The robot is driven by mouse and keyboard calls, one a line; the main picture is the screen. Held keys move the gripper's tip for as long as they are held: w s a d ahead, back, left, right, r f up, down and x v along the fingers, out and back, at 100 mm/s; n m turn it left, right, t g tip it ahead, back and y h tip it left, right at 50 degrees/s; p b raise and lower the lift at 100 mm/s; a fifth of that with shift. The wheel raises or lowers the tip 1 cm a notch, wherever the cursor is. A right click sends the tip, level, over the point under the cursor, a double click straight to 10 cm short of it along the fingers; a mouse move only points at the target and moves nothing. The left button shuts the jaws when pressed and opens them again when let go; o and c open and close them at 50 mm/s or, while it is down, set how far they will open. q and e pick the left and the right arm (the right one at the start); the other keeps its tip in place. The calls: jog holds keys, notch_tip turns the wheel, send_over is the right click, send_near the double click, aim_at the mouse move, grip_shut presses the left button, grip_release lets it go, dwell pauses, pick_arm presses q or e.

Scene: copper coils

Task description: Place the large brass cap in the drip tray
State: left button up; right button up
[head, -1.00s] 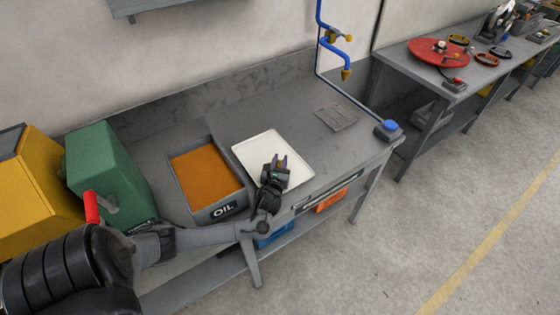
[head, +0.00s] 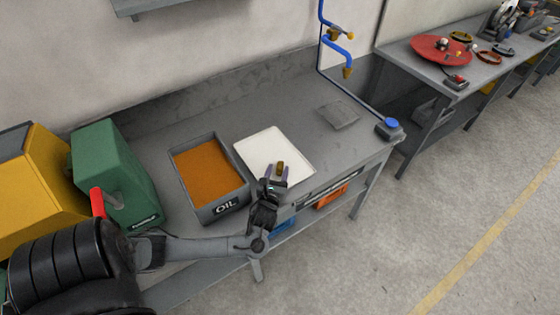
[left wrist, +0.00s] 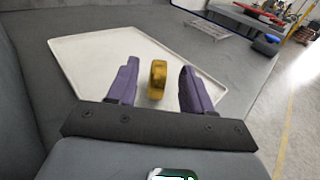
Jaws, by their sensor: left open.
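The large brass cap (left wrist: 157,80) stands on edge on the white drip tray, between the two fingers in the left wrist view. It also shows in the head view (head: 280,168), just at the fingertips. The white drip tray (head: 262,147) lies flat on the bench; its rim and bare floor also show in the left wrist view (left wrist: 90,60). My left gripper (head: 277,173) is open over the tray's front part. In the left wrist view its purple fingers (left wrist: 158,72) stand apart on either side of the cap, with gaps visible. My right gripper is not in view.
The OIL bin (head: 210,180) with orange-brown contents stands left of the tray. A green machine (head: 112,170) with a red handle is farther left. A blue-topped block (head: 390,128) sits at the bench's right end, below a blue pipe (head: 336,45). The bench right of the tray is mostly clear.

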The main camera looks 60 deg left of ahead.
pick_arm(q)
jog(key=shift+p+v, duration=0.35)
jog(key=shift+v, duration=2.1)
